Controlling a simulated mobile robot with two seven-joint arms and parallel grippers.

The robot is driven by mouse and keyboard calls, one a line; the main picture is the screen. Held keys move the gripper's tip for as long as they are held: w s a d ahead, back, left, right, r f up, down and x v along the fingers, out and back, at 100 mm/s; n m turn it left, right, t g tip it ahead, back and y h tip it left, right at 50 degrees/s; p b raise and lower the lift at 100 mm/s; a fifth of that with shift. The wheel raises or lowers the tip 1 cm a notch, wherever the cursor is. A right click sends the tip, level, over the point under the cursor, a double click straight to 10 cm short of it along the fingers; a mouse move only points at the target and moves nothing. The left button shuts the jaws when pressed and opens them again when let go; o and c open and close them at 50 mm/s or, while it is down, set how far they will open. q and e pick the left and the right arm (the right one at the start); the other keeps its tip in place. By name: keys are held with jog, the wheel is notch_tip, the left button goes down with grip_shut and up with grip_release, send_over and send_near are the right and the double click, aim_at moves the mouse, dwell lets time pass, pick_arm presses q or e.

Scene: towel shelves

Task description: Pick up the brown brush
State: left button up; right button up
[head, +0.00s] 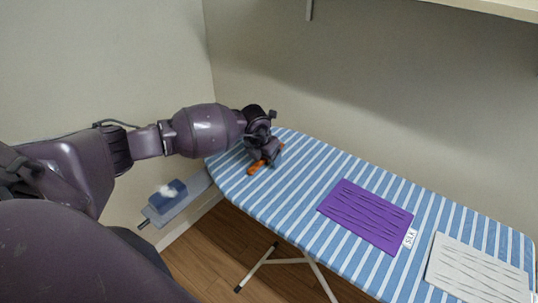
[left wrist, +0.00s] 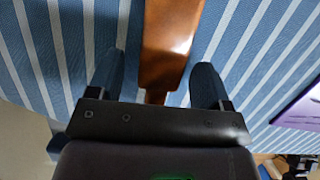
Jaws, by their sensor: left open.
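The brown brush (head: 257,167) lies on the blue-and-white striped ironing board (head: 300,190), near its rounded far-left end. In the left wrist view the brush (left wrist: 167,45) runs between my two dark fingers, which stand apart on either side of it. My left gripper (head: 266,156) is open and low over the brush, hiding part of it in the head view. In the wrist view the gripper (left wrist: 155,85) shows gaps between the fingers and the brush. My right gripper is not in view.
A purple cloth (head: 366,215) with a small label card (head: 410,238) lies mid-board. A white cloth (head: 478,272) lies at the right. A grey iron rest with a blue item (head: 168,195) sticks out at the left end. A shelf (head: 490,8) is overhead.

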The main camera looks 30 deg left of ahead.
pick_arm(q)
jog(key=shift+f, duration=0.1)
jog(key=c, duration=1)
notch_tip(320, 180, up, 20)
jog(key=shift+r+b, duration=0.1)
jog(key=shift+b, duration=0.35)
